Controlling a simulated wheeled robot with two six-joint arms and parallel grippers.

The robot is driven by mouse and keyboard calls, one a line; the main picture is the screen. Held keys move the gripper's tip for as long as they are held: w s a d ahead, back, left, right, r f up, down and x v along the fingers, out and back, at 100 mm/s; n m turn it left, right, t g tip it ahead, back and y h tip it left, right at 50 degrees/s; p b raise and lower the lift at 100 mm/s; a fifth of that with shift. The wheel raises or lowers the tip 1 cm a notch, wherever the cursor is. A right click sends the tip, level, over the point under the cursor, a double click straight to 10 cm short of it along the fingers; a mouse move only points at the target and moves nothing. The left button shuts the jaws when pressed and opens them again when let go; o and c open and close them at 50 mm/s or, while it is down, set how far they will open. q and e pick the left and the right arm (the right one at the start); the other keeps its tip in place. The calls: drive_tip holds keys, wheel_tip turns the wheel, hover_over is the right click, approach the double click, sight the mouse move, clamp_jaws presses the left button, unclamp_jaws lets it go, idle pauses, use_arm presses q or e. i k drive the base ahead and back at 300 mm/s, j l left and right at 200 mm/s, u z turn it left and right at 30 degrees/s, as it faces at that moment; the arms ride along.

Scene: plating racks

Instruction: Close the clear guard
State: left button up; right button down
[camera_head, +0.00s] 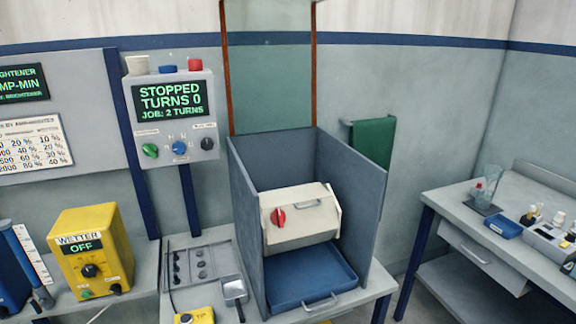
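The clear guard (270,75) is a see-through panel with a brown frame. It stands upright above the back of the grey open-fronted enclosure (345,170), so the front of the enclosure is uncovered. Inside sits a cream box (310,222) with a red knob (278,217) and a handle on top. A blue tray (310,278) with a front handle lies below the box. Neither of my grippers shows in the head view.
A control panel (175,118) reads "STOPPED, TURNS 0, JOB: 2 TURNS". A yellow wetter unit (92,250) stands at the left. A side table (505,240) with small items is at the right. A green cloth (372,142) hangs on the wall.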

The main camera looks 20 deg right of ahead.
sight(224, 46)
drive_tip(key=i+l, duration=0.15)
drive_tip(key=l, duration=0.2)
drive_tip(key=i+l, duration=0.15)
drive_tip(key=l, duration=0.2)
drive_tip(key=i+l, duration=0.2)
drive_tip(key=l, duration=0.15)
drive_tip(key=i+l, duration=0.15)
drive_tip(key=l, duration=0.15)
